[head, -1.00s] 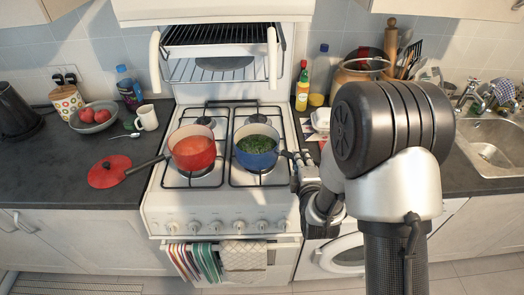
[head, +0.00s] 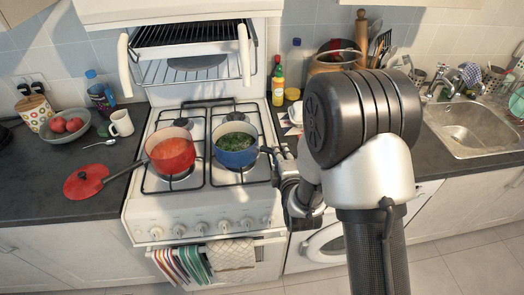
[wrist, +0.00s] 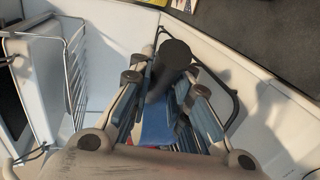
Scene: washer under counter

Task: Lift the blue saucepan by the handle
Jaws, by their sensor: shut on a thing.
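The blue saucepan (head: 236,158), with green contents, is upright over the right front part of the hob. I cannot tell whether its base touches the grate. Its dark handle (head: 266,150) points right to my gripper (head: 279,156), which is shut on it. In the wrist view the dark handle (wrist: 174,62) sits between the fingers of my gripper (wrist: 160,95). A patch of the blue saucepan (wrist: 158,132) shows between the fingers, and the rest is hidden.
A red saucepan (head: 170,156) with orange contents stands close on the left. The grill rack (head: 190,70) hangs above the back of the hob. Bottles (head: 278,85) and a utensil pot (head: 335,62) stand at the right.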

